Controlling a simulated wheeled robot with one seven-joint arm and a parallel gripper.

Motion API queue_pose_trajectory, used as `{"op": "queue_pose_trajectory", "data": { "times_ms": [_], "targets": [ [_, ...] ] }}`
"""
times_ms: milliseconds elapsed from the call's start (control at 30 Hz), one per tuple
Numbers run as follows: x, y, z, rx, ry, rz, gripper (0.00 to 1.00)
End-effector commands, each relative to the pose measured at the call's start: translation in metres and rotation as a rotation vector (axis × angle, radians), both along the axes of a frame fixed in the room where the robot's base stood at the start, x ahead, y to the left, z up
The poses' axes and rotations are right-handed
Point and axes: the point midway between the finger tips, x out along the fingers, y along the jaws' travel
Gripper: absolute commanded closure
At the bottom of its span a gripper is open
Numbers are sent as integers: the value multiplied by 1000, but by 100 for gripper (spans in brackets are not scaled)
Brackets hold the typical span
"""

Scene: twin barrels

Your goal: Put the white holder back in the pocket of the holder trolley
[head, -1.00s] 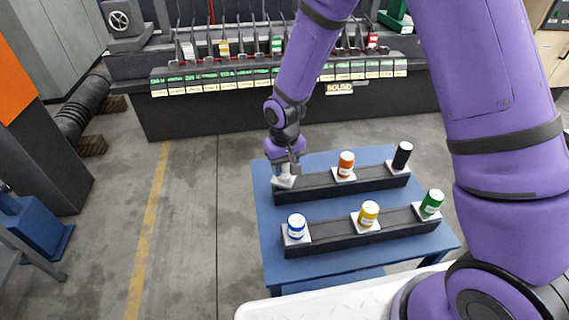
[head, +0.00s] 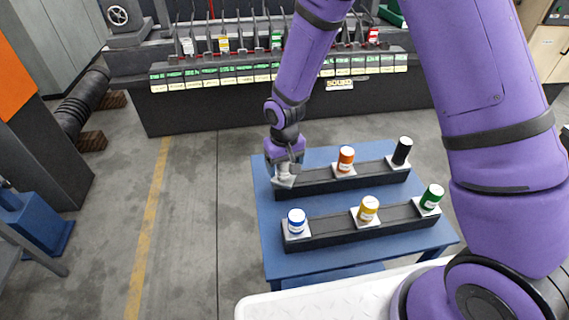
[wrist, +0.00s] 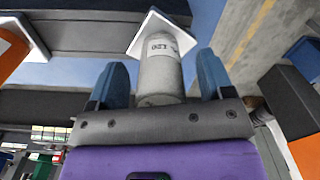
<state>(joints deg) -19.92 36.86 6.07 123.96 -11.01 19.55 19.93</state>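The white holder (head: 284,174) stands at the left end of the back dark rail of the blue trolley (head: 268,225). Its square white base plate is on the rail's end; I cannot tell how fully it sits in the pocket, as my gripper hides part of it. In the wrist view the white holder (wrist: 160,70) is a pale cylinder with a "120" mark. My gripper (head: 285,166) is around it from above. In the wrist view the blue fingers of my gripper (wrist: 160,82) stand on both sides of the cylinder, with a visible gap on each side.
An orange holder (head: 345,159) and a black holder (head: 402,151) share the back rail. Blue (head: 296,221), yellow (head: 368,208) and green (head: 432,196) holders stand on the front rail. A dark machine bench (head: 270,103) with a row of labels is behind. Floor left of the trolley is clear.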

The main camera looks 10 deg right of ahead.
Motion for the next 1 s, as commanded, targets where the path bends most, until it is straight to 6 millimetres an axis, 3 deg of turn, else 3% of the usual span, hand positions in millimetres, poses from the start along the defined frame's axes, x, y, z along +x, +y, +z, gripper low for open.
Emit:
{"op": "queue_pose_trajectory", "data": {
  "times_ms": [367,800,1000],
  "targets": [
    [0,0,7,0,1,0,26],
    [0,0,81,2,-3,-1,26],
    [0,0,102,0,-1,0,26]
  ]
}}
